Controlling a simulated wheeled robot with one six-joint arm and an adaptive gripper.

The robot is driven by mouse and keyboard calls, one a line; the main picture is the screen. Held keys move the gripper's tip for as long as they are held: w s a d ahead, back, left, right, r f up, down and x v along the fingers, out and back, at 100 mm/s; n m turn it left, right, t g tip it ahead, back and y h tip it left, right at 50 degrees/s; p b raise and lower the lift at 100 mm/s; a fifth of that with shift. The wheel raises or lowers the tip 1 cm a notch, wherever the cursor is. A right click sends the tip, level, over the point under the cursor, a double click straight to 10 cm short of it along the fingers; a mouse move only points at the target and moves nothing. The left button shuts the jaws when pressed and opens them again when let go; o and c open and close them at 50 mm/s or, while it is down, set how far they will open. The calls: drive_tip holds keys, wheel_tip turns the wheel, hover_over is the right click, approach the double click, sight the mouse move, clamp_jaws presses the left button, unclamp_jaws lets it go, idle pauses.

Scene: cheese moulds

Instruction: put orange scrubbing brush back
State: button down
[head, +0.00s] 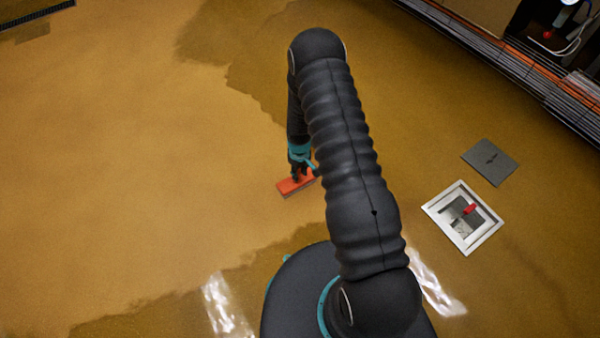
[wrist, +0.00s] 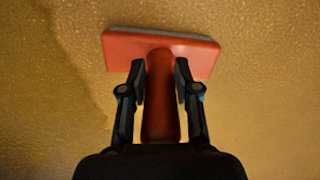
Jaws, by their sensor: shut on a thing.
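The orange scrubbing brush (head: 294,186) has a flat rectangular block with a thin grey layer along its far edge, and a thick handle. In the wrist view the brush (wrist: 160,45) lies across the top, its handle (wrist: 160,100) running down between the jaws. My gripper (wrist: 161,75) is shut on the handle, one finger on each side. In the head view my gripper (head: 300,172) points down at the brush, left of my arm. My arm hides part of the brush's right end. I cannot tell whether the brush touches the floor.
A square metal floor frame (head: 462,217) with a small red thing (head: 470,209) in it lies to the right. A grey plate (head: 490,161) lies just beyond it. A dark shelf or rack (head: 530,75) runs along the upper right. The yellow-brown floor on the left is clear, with darker, wet-looking patches.

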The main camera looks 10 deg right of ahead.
drive_tip(key=shift+f, duration=0.15)
drive_tip(key=c, duration=0.8)
unclamp_jaws()
